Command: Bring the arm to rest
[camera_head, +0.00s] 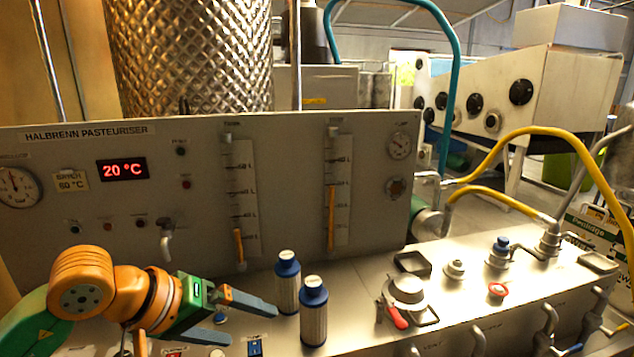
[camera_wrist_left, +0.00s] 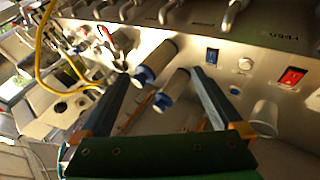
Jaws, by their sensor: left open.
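My left gripper (camera_head: 250,324) reaches in from the left over the steel bench, its blue-grey fingers apart with nothing held between them. In the left wrist view the open fingers (camera_wrist_left: 159,76) frame both bottles, which lie beyond the tips; whether a finger touches one cannot be told. My right gripper is not in view.
The pasteuriser panel (camera_head: 290,200), with its red 20 °C display (camera_head: 123,169), rises behind the gripper. A clamp with a red handle (camera_head: 397,316) and several valves are on the bench to the right. A yellow hose (camera_head: 500,160) arches at the far right.

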